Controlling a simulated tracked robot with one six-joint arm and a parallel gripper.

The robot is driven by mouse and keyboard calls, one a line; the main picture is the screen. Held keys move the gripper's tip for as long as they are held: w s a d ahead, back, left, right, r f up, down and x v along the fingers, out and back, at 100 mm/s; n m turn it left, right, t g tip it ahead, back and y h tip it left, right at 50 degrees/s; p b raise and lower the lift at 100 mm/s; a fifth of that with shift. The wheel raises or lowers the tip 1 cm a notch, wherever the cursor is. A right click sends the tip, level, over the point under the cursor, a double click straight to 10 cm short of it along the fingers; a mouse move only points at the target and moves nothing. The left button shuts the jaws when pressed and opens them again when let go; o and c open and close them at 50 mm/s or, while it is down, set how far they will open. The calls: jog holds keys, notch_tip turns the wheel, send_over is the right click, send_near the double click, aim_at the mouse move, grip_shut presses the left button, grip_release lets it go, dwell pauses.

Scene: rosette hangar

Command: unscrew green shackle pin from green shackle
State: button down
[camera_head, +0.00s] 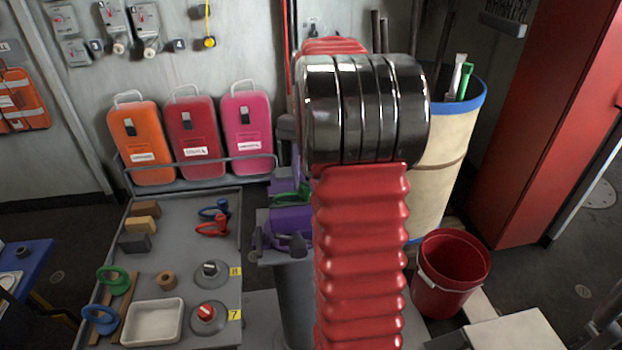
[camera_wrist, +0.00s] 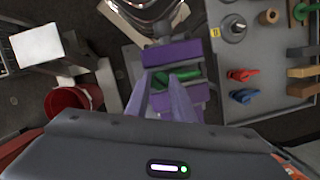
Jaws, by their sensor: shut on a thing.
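The green shackle (camera_head: 287,198) sits at the purple vise (camera_head: 291,221), partly hidden behind my red arm in the head view. In the wrist view the green shackle (camera_wrist: 190,73) shows between the vise's purple jaws (camera_wrist: 172,53). My gripper (camera_wrist: 163,78) reaches to it with two purple fingers, one on each side of a dark green part. The gripper is shut on what appears to be the green shackle pin (camera_wrist: 161,78). The exact contact and the pin's thread are too small to make out. In the head view my gripper is hidden behind the arm.
A grey table (camera_head: 180,252) at left holds red (camera_head: 213,227) and blue shackles, wooden blocks, a white tray (camera_head: 153,322) and two knobs. A red bucket (camera_head: 450,272) and a cream barrel (camera_head: 444,170) stand to the right. Orange, red and pink cases line the back wall.

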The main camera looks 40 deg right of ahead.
jog(key=n+g, duration=0.1)
jog(key=n, duration=0.3)
jog(key=shift+w+a+n+h, duration=0.1)
jog(key=shift+n+h, duration=0.2)
jog(key=shift+h, duration=0.1)
jog(key=shift+n, duration=0.9)
jog(key=n+h, duration=0.1)
jog(key=n, duration=0.2)
jog(key=shift+a+n+g, duration=0.1)
jog(key=shift+n+g, duration=0.2)
jog(key=shift+n, duration=0.1)
jog(key=n+h, duration=0.1)
jog(key=n, duration=0.4)
jog(key=shift+r+h, duration=0.1)
jog(key=shift+h, duration=0.3)
jog(key=shift+n, duration=0.4)
jog(key=shift+a+n, duration=0.1)
jog(key=shift+n, duration=0.2)
